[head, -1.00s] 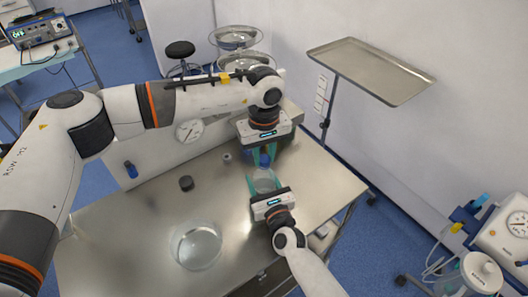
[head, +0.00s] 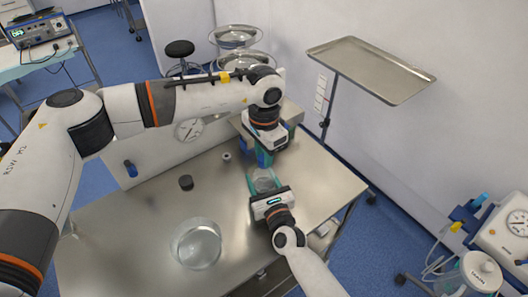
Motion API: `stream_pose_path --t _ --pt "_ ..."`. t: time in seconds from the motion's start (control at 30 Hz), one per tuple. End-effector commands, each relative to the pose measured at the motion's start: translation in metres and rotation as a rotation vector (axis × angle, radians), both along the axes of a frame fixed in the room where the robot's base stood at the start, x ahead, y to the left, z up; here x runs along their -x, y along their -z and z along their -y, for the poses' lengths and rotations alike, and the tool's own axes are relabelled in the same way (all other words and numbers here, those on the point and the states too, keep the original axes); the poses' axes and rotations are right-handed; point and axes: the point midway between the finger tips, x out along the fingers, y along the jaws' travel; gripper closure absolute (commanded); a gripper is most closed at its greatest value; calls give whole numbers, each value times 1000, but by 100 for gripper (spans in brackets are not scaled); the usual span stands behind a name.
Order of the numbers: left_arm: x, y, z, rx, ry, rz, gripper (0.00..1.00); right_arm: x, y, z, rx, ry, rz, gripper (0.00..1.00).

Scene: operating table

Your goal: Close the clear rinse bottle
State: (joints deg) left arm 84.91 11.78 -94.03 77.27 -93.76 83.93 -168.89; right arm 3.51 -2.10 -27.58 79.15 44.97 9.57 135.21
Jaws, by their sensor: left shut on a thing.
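The clear rinse bottle (head: 263,184) stands on the steel table in the head view, below a blue cap (head: 264,160) at its mouth. My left gripper (head: 264,157) reaches down from above and is shut on the blue cap. The teal fingers partly hide it, so I cannot tell whether it is fully seated. My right gripper (head: 263,180) comes from the front, with its teal fingers on both sides of the bottle, and appears shut on it.
On the steel table (head: 130,230), a clear glass bowl (head: 198,244) stands front left, with a dark round lid (head: 186,183) and a small grey piece (head: 227,157) behind it. A raised metal tray (head: 372,68) is at the back right. The table's left part is mostly free.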

Motion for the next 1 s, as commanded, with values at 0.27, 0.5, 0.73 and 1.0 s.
stream_pose_path --t 0.27,0.5,0.73,1.0 --pt "0 0 0 -1 -3 1 52 0 1 1 1 0 -2 100" --pt "0 -1 0 0 -3 1 52 0 1 0 1 0 -2 100" --pt "-1 -25 0 1 -3 2 52 0 1 0 1 0 -2 100" --pt "0 -46 0 0 -3 0 52 0 1 0 1 0 -2 100"
